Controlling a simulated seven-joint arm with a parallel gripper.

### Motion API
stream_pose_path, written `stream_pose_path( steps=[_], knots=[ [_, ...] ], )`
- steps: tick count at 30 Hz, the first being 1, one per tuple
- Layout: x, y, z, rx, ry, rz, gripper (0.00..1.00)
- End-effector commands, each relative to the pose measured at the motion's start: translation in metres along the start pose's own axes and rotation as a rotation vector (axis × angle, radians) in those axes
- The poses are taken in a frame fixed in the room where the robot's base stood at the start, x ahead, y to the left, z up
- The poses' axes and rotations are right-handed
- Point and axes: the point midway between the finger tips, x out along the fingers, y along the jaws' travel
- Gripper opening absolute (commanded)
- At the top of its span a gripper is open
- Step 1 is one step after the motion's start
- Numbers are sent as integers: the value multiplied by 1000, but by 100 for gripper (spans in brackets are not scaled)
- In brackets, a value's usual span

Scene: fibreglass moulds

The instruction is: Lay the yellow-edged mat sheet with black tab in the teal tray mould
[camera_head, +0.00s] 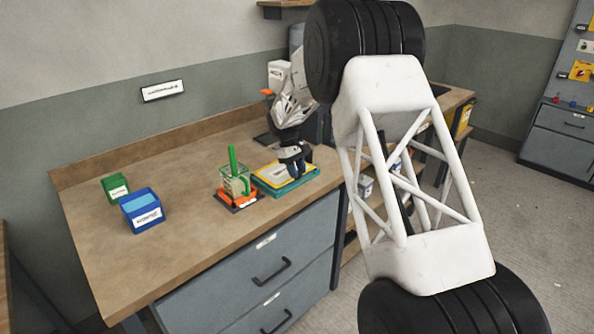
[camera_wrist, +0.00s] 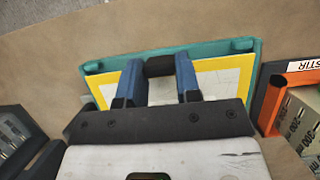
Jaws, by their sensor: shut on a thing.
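The teal tray mould (camera_head: 291,188) lies on the bench; its rim also shows in the wrist view (camera_wrist: 190,52). The white mat sheet with a yellow edge (camera_head: 268,172) is over the tray, its yellow border within the teal rim at the far side in the wrist view (camera_wrist: 232,72). I cannot tell whether it rests on the tray floor or hangs just above it. My gripper (camera_head: 293,170) is over the mat, its blue fingers (camera_wrist: 160,84) shut on the black tab (camera_wrist: 160,66). The near part of mat and tray is hidden by my gripper.
An orange-based holder (camera_head: 238,197) with a clear cup and green handle stands close left of the tray; its orange edge shows at right in the wrist view (camera_wrist: 268,108). A blue bin (camera_head: 142,212) and a green bin (camera_head: 116,188) stand further left. The bench front is clear.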

Motion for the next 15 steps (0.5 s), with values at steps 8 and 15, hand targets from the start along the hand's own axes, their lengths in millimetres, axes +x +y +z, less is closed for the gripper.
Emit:
stream_pose_path(
  steps=[8,15],
  knots=[
    [2,0,-1,0,0,0,8],
    [6,0,-2,0,0,0,8]
  ],
)
